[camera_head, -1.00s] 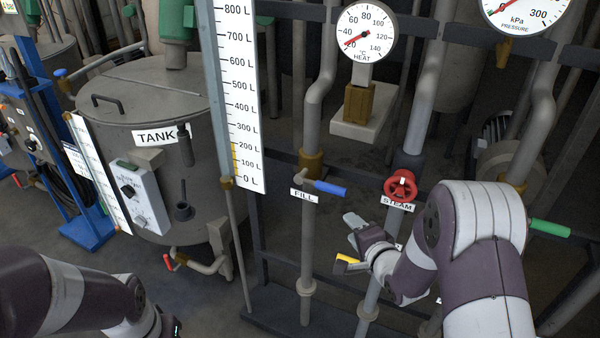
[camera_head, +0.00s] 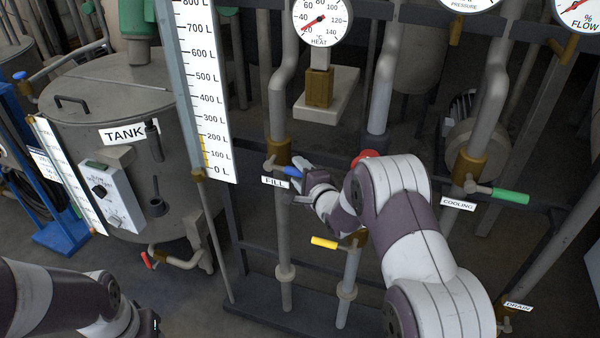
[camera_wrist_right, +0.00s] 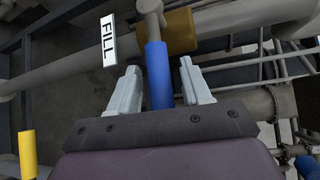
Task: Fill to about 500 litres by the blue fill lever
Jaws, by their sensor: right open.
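The blue fill lever (camera_head: 293,171) sticks out to the right from its brass valve on the fill pipe, above the FILL label (camera_head: 274,182). My right gripper (camera_head: 305,168) is at the lever's free end. In the right wrist view the blue lever (camera_wrist_right: 158,75) lies between the two open fingers of my right gripper (camera_wrist_right: 158,85), with a gap on each side. The level scale (camera_head: 205,90) shows a yellow column reaching a little below the 200 L mark. My left arm is at the lower left; its gripper is barely visible at the bottom.
A yellow lever (camera_head: 325,243) is below my right forearm, and a green COOLING lever (camera_head: 510,196) is to the right. The red steam handwheel (camera_head: 365,157) is mostly hidden behind my right arm. The tank (camera_head: 90,110) stands at left.

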